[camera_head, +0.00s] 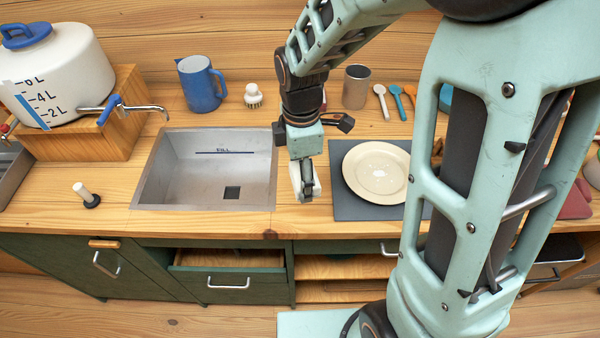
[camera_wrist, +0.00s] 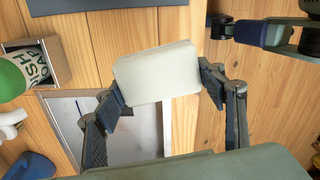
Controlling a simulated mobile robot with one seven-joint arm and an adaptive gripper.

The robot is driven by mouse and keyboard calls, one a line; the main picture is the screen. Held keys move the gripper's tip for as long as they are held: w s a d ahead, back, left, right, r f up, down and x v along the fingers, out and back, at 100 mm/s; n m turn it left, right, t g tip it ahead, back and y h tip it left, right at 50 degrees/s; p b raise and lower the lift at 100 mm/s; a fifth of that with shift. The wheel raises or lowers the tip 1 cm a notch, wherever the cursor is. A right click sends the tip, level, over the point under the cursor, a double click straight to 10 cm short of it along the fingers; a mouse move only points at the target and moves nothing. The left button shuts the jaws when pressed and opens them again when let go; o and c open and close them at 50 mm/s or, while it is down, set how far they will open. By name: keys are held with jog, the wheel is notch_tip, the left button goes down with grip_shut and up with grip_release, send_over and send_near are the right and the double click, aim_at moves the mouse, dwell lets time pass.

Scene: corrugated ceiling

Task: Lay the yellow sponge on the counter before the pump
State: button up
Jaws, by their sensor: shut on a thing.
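My gripper (camera_head: 304,184) is shut on a pale, off-white block with rounded corners, which I take to be the sponge (camera_wrist: 155,72); no clearly yellow face shows. The sponge also shows in the head view (camera_head: 316,187), over the counter strip between the sink and the grey mat. The wrist view shows a finger on each side of it. I cannot tell whether it touches the counter (camera_head: 235,223).
The open sink (camera_head: 205,170) is left of my gripper. A plate (camera_head: 376,172) lies on the grey mat (camera_head: 349,207) to the right. A blue jug (camera_head: 200,85), a white brush (camera_head: 253,97) and a metal cup (camera_head: 356,86) stand behind. A drawer (camera_head: 228,259) is ajar below.

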aim_at(300, 205)
jog(key=shift+a, duration=0.1)
dwell(0.4)
notch_tip(300, 205, down, 8)
jog(key=b, duration=0.6)
jog(key=shift+f, duration=0.1)
jog(key=o, duration=1)
jog(key=shift+o, duration=0.2)
notch_tip(300, 205, up, 12)
jog(key=shift+r, duration=0.1)
